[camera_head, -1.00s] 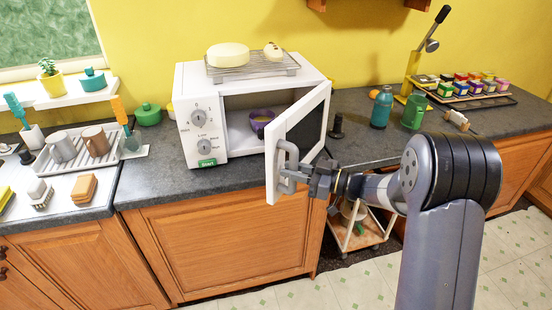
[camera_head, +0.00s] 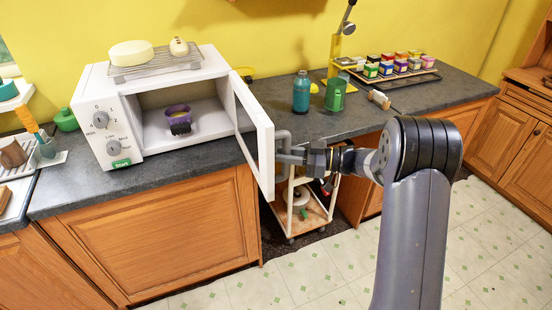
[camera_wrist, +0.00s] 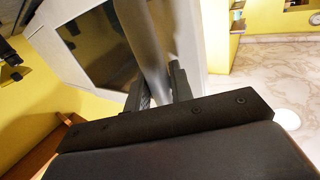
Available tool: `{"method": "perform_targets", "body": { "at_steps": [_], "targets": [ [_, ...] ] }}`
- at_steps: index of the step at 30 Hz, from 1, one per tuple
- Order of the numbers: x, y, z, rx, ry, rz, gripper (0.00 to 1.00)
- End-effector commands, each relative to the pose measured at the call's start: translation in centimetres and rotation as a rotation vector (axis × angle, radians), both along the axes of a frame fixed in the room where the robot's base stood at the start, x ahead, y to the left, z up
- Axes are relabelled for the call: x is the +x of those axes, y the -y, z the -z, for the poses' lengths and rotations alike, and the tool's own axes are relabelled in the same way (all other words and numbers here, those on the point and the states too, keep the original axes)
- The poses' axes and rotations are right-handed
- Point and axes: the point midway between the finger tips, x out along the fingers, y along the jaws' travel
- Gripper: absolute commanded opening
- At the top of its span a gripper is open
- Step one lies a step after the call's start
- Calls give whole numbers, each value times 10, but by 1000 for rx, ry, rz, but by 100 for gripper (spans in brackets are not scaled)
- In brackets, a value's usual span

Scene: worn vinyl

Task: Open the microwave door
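The white microwave (camera_head: 120,128) stands on the dark counter with its dial panel at the left. Its door (camera_head: 259,150) is swung wide open toward the front right, and the cavity shows a purple cup (camera_head: 179,118) inside. My gripper (camera_head: 292,156) is at the grey door handle (camera_head: 281,150) on the door's outer face. In the wrist view the handle bar (camera_wrist: 150,55) runs between the two dark fingers (camera_wrist: 160,88), which look closed around it. The exact contact at the fingertips is partly hidden.
A wire rack (camera_head: 155,66) with a cream loaf-shaped item lies on the microwave. A teal bottle (camera_head: 301,92) and a green mug (camera_head: 335,94) stand right of the door. A wheeled cart (camera_head: 303,210) stands below the counter. Floor in front is clear.

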Motion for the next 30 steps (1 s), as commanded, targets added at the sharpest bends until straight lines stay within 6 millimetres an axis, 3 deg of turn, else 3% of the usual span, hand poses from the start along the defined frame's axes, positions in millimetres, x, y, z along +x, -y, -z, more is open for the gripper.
{"method": "perform_targets", "body": {
  "at_steps": [6, 20, 21, 28, 30],
  "targets": [
    [12, 12, -2, 1, 2, 5, 0],
    [15, 14, -2, 2, 3, 5, 0],
    [15, 14, -2, 2, 3, 5, 22],
    [14, 14, -1, 1, 2, 3, 41],
    [14, 14, -1, 1, 2, 3, 41]
  ]
}}
